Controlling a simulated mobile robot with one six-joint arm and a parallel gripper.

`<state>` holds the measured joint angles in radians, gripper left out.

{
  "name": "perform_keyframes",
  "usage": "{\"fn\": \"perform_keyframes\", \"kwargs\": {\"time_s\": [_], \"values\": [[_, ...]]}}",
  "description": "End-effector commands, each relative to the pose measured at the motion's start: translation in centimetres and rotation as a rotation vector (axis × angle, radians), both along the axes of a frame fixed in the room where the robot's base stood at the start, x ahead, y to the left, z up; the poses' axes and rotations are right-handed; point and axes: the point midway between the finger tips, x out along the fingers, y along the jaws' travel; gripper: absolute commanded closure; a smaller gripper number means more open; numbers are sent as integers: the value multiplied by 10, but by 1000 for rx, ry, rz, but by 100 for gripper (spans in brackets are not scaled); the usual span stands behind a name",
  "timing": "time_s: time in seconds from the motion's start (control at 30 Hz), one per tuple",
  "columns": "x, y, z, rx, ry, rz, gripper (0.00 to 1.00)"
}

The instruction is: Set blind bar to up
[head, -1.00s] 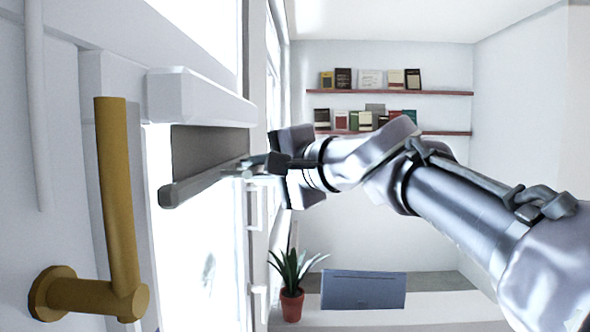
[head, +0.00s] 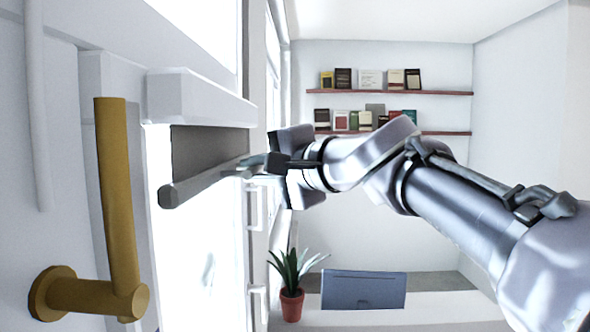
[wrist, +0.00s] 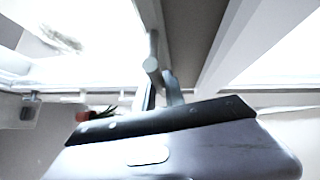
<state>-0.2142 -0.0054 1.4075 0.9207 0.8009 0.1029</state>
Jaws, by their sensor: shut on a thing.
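The blind bar (head: 205,184) is a grey rod along the lower edge of a short dark blind (head: 200,148), just under the white blind housing (head: 195,97) in the head view. My gripper (head: 250,166) is shut on the bar near its right end. In the wrist view the bar (wrist: 152,62) runs up and away from my gripper (wrist: 160,98), whose fingers are partly hidden by its own body. The bright window lies below the bar.
A brass handle (head: 120,200) stands at the near left, apart from my gripper. A potted plant (head: 292,290) and a blue-grey panel (head: 363,289) are low at the back. Shelves (head: 390,92) with books hang on the far wall.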

Motion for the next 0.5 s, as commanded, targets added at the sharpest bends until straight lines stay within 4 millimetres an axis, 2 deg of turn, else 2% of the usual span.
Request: {"fn": "perform_keyframes", "kwargs": {"time_s": [0.37,0.5], "values": [[0,0,0,0,0,0,100],[0,0,15,-1,-1,0,100]]}}
